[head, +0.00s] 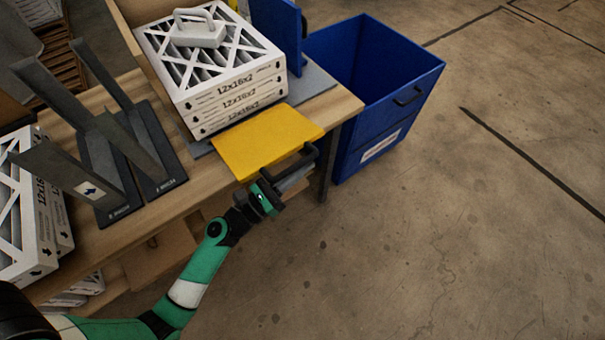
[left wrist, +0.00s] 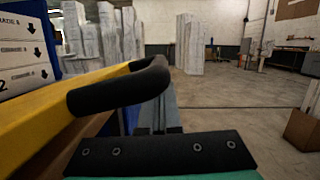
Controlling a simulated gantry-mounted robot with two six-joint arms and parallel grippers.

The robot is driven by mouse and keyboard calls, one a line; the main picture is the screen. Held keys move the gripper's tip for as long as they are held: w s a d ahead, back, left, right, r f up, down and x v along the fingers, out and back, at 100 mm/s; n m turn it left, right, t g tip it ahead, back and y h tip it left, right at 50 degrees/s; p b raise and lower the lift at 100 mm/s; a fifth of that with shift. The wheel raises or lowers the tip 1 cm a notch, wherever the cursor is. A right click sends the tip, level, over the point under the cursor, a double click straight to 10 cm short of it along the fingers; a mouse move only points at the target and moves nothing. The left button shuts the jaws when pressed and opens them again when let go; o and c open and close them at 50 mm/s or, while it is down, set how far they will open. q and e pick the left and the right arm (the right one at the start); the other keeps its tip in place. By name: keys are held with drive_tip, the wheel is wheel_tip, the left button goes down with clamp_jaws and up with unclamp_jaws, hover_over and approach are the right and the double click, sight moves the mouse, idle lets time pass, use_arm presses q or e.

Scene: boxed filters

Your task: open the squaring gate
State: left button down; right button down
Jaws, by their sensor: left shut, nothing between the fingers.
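The squaring gate is a yellow panel (head: 266,140) that appears to lie about flat at the table's front edge, before a stack of boxed filters (head: 225,85). Its black bar handle (head: 292,165) is on its outer edge. The handle (left wrist: 120,90) and the yellow panel (left wrist: 50,115) show large in the left wrist view. My left gripper (head: 288,184) is shut and empty, just below and beside the handle; I cannot tell whether it touches it. My right gripper is out of view.
A blue bin (head: 400,105) stands right of the table. Grey upright dividers (head: 115,130) and another filter stack (head: 25,215) are on the left. A white handled block (head: 198,28) rests on the middle stack. The floor at the right is clear.

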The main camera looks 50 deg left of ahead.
use_arm(q)
wheel_tip(320, 180, down, 5)
drive_tip(key=b, duration=0.5)
drive_tip(key=r+p+v, duration=0.1)
drive_tip(key=p+v, duration=0.1)
drive_tip(key=v, duration=0.7)
drive_tip(key=shift+s, duration=0.55)
drive_tip(key=shift+d, duration=0.1)
